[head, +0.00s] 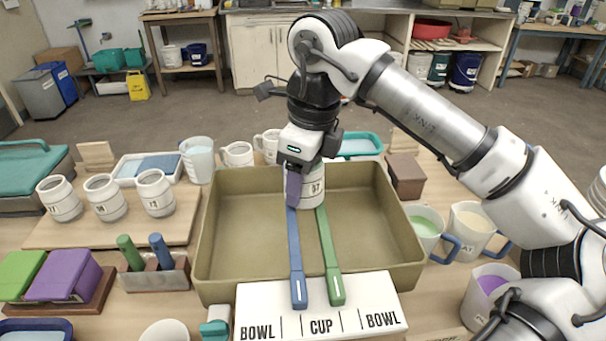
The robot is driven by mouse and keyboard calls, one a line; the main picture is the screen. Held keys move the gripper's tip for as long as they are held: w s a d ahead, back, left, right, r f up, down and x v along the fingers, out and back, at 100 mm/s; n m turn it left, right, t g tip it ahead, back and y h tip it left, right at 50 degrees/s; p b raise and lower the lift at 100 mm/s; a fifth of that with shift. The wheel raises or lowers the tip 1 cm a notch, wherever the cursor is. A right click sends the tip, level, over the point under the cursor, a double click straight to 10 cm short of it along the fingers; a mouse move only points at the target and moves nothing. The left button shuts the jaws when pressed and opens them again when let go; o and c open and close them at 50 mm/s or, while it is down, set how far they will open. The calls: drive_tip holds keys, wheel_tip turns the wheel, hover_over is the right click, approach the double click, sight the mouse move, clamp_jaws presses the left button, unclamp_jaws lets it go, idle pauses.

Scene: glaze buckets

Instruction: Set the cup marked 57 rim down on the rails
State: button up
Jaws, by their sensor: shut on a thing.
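My gripper (303,172) is shut on a white cup (314,194) with a dark number on its side, which may read 57 but is too small to be sure. The cup is over the far part of the olive basin, at the far ends of the rails. The rails are a blue bar (295,250) and a green bar (329,250), running toward me over the basin's near rim onto a white board. The gripper hides the cup's top. I cannot tell which end is the rim, or whether the cup touches the rails.
The olive basin (225,245) is otherwise empty. The white board (270,318) reads BOWL, CUP, BOWL. Three numbered cups (105,198) stand on a wooden board at left. Two white mugs (238,154) stand behind the basin. Glaze pitchers (470,228) crowd the right side.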

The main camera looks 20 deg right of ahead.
drive_tip(key=shift+f+b, duration=0.55)
drive_tip(key=shift+b, duration=0.05)
idle(0.5)
drive_tip(key=shift+r, duration=0.1)
drive_tip(key=o, duration=1.1)
drive_tip(key=shift+o, duration=0.2)
drive_tip(key=r+p, duration=0.3)
drive_tip(key=r, duration=0.1)
drive_tip(key=r+p, duration=0.3)
drive_tip(key=r, duration=0.2)
drive_tip(key=s+d+r+p, duration=0.1)
drive_tip(key=r+p, duration=0.2)
drive_tip(key=r, duration=0.1)
drive_tip(key=shift+s+d+r, duration=0.1)
drive_tip(key=shift+r, duration=0.25)
drive_tip(key=shift+f, duration=0.1)
